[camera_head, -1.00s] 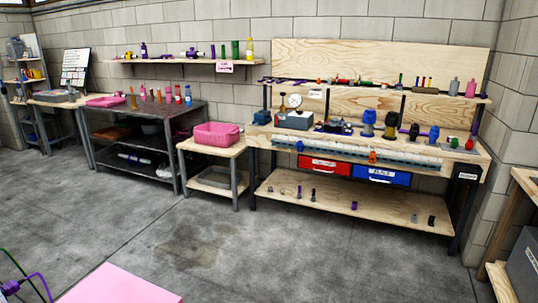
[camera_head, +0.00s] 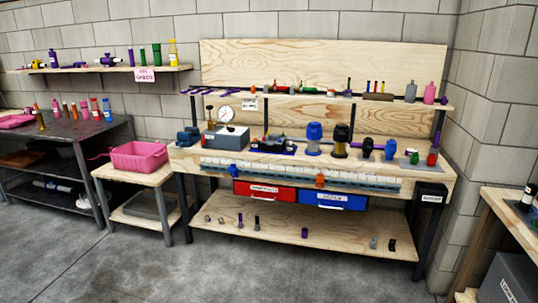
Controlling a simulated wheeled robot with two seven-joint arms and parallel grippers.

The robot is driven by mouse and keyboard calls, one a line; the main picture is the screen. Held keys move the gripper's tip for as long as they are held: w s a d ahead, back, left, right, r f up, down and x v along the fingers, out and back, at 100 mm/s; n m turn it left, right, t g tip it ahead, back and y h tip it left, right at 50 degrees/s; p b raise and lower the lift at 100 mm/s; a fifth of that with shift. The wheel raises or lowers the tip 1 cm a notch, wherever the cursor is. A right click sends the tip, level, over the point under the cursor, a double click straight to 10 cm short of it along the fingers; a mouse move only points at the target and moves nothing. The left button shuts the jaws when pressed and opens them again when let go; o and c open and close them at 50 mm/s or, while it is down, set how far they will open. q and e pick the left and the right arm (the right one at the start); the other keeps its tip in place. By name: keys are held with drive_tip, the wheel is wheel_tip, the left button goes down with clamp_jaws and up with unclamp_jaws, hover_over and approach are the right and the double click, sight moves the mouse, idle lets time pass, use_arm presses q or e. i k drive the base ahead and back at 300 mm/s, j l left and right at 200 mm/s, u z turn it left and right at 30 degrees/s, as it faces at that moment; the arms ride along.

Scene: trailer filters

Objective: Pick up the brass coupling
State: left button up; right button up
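I cannot make out the brass coupling for certain at this distance. A small brownish-gold piece (camera_head: 209,114) stands beside the round white gauge (camera_head: 227,114) on the wooden workbench (camera_head: 186,160); I cannot tell whether it is the coupling. Several small dark, grey and purple fittings stand on the bench's lower shelf (camera_head: 270,228), too small to identify. Neither of my grippers is in view.
A pink bin (camera_head: 139,156) sits on a small side table (camera_head: 108,175) left of the bench. A red drawer (camera_head: 264,192) and blue drawer (camera_head: 333,200) hang under the benchtop. Another table (camera_head: 487,208) stands at right. The floor in front is clear.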

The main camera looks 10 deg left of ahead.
sight(40, 120)
drive_tip(key=i+u, duration=0.45)
drive_tip(key=i, duration=0.25)
drive_tip(key=i+l+u, duration=0.2)
drive_tip(key=i+u, duration=0.25)
drive_tip(key=i, duration=0.2)
drive_tip(key=i+j+u, duration=0.15)
drive_tip(key=i+u, duration=0.55)
drive_tip(key=u, duration=0.25)
drive_tip(key=i+u, duration=0.6)
drive_tip(key=i, duration=1.05)
drive_tip(key=i+j+z, duration=0.1)
drive_tip(key=i+z, duration=0.15)
drive_tip(key=i, duration=1.2)
drive_tip(key=i+j+z, duration=0.1)
drive_tip(key=i+z, duration=0.3)
drive_tip(key=i, duration=0.15)
drive_tip(key=i+j+z, duration=0.85)
drive_tip(key=i+l, duration=0.1)
drive_tip(key=i, duration=0.05)
